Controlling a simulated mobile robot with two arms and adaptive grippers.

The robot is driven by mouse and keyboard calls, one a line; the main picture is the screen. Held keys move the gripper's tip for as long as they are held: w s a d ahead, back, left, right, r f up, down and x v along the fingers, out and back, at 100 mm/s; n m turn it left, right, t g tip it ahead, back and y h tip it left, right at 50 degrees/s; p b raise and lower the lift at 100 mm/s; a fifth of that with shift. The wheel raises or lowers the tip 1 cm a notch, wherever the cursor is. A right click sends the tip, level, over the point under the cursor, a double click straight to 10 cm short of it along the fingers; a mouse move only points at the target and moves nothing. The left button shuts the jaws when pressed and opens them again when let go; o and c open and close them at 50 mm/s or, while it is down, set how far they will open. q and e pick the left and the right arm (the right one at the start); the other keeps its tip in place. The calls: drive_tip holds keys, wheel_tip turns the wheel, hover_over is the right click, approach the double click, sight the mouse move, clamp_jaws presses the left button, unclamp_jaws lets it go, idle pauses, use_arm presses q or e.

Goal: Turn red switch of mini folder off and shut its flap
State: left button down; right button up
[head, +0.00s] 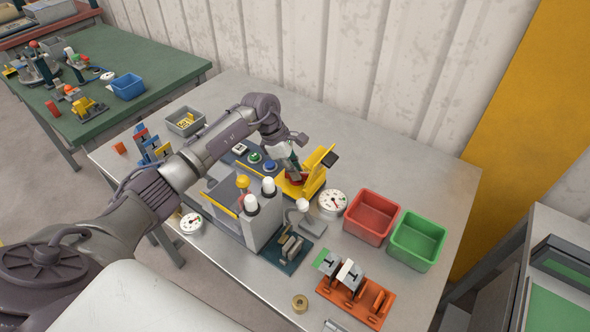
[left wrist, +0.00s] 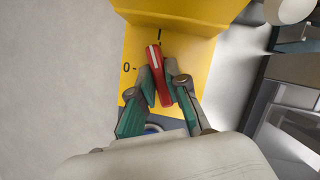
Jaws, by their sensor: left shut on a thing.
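In the left wrist view, the red switch (left wrist: 161,75) with a white line sits on the yellow face (left wrist: 138,48). Its end points almost straight up, tilted slightly left, near the upper mark; the "0" mark (left wrist: 127,68) is to its left. My left gripper (head: 294,173) reaches down to the folder, its green-padded fingers shut around the switch. My right gripper is not in view.
A round gauge (head: 332,201), a red bin (head: 371,217) and a green bin (head: 418,240) stand right of the folder. A grey machine with white-capped posts (head: 262,217) stands in front. Blue and green buttons (head: 255,157) lie close left.

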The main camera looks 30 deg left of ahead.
use_arm(q)
drive_tip(key=n+t, duration=0.1)
drive_tip(key=n, duration=0.2)
drive_tip(key=n+t+y, duration=0.1)
drive_tip(key=n, duration=0.3)
drive_tip(key=shift+s+y+b, duration=0.1)
drive_tip(key=shift+y+b, duration=0.2)
drive_tip(key=n+y, duration=0.1)
drive_tip(key=n, duration=0.1)
drive_tip(key=n+t+y+b, duration=0.1)
drive_tip(key=n, duration=0.2)
drive_tip(key=shift+d+n, duration=0.15)
drive_tip(key=shift+n, duration=0.15)
drive_tip(key=c, duration=1.2)
unclamp_jaws()
drive_tip(key=shift+o, duration=0.2)
drive_tip(key=v, duration=1.2)
drive_tip(key=shift+d, duration=0.15)
drive_tip(key=shift+s, duration=0.1)
